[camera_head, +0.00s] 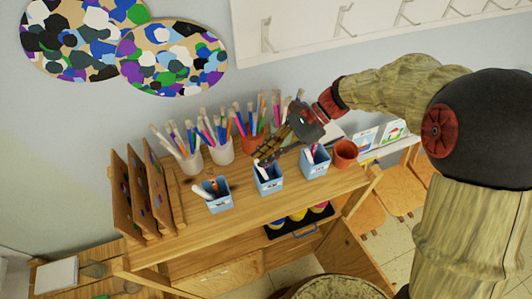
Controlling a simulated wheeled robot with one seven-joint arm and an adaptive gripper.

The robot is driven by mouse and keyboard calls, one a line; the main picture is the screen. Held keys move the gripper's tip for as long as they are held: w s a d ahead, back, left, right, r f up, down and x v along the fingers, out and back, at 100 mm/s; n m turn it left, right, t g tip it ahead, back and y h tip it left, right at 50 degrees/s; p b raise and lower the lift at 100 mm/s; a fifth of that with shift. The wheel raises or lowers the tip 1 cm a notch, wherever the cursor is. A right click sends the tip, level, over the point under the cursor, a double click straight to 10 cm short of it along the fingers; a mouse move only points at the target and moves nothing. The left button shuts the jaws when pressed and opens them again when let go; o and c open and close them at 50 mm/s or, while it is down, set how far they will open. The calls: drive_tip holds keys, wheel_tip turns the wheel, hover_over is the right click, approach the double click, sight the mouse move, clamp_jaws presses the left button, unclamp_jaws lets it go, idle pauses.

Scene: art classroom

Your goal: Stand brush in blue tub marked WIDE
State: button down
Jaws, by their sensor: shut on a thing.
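Three blue tubs stand in a row on the wooden cabinet top: a left tub (219,205), a middle tub (268,187) and a right tub (315,170). Each has a pale label on its front, too small to read, so I cannot tell which one says WIDE. Each tub has things standing in it. My gripper (268,158) reaches down from the right, its dark fingers just above and behind the middle tub. It is shut on a brush, which is mostly hidden by the fingers; I cannot tell whether its lower end is inside the tub.
Pots crowded with brushes and pencils, among them a white pot (190,163), stand behind the tubs. An empty-looking terracotta pot (345,153) is at the right end. Upright wooden boards in a rack (145,195) stand at the left.

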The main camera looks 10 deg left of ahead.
drive_tip(key=c, duration=1.8)
unclamp_jaws()
drive_tip(key=shift+c, duration=0.2)
drive_tip(key=shift+o, duration=0.2)
drive_tip(key=v, duration=1.1)
drive_tip(key=shift+w+d+r, duration=0.2)
drive_tip(key=shift+d, duration=0.1)
drive_tip(key=s+d+f+n+t+h+b, duration=0.4)
drive_tip(key=s+d+f+b, duration=0.4)
drive_tip(key=f+b, duration=0.4)
drive_tip(key=s+d+f+n+t+h+b, duration=0.5)
drive_tip(key=s+d+f+n+t+b, duration=0.2)
drive_tip(key=b, duration=1)
drive_tip(key=s+d+f, duration=0.2)
drive_tip(key=d+f, duration=0.2)
drive_tip(key=f, duration=0.2)
drive_tip(key=shift+f+n, duration=0.2)
drive_tip(key=shift+n, duration=0.1)
